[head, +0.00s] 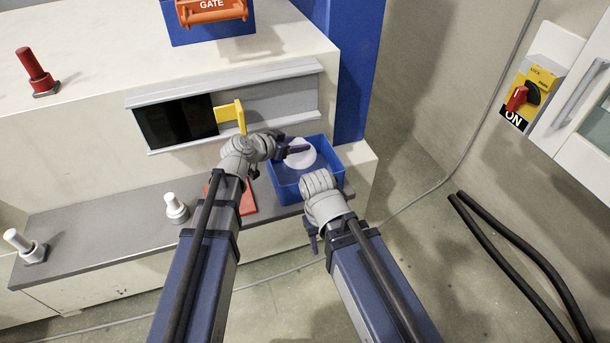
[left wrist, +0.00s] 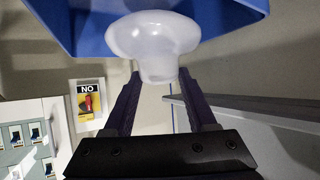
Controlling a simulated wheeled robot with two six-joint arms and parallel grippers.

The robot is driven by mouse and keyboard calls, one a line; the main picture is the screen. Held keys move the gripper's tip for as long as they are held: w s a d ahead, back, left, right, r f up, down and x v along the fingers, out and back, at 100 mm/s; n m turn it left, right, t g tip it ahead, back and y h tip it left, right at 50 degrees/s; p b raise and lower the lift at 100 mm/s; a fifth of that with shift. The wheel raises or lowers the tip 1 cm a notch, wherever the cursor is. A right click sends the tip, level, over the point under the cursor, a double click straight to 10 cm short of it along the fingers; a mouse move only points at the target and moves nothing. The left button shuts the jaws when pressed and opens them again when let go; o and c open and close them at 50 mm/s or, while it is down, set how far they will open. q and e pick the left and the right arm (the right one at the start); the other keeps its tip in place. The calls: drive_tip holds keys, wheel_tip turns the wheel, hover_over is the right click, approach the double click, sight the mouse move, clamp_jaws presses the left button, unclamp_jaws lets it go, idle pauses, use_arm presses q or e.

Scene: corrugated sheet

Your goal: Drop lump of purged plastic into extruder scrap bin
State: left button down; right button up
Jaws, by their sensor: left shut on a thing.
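The lump of purged plastic (head: 302,155) is white and rounded, and it shows over the opening of the blue scrap bin (head: 287,191). My left gripper (head: 293,149) is shut on the lump. In the left wrist view the narrow lower end of the lump (left wrist: 155,45) is between the two fingertips (left wrist: 157,74), with the blue bin (left wrist: 235,14) behind it. I cannot tell how far the lump is above the bin floor. My right gripper (head: 313,240) is near the bin's front right corner, mostly hidden by its own wrist, with no object visible in it.
The bin stands on the machine's ledge (head: 105,225), beside a red flat piece (head: 245,198) and white posts (head: 175,207). A yellow handle (head: 229,115) sticks out left of the bin. Dark hoses (head: 520,255) lie at right. A red switch (head: 517,98) is on the wall.

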use_arm(q)
drive_tip(key=shift+c, duration=0.6)
unclamp_jaws()
drive_tip(key=p+v, duration=0.3)
drive_tip(key=v, duration=0.5)
drive_tip(key=shift+p, duration=0.4)
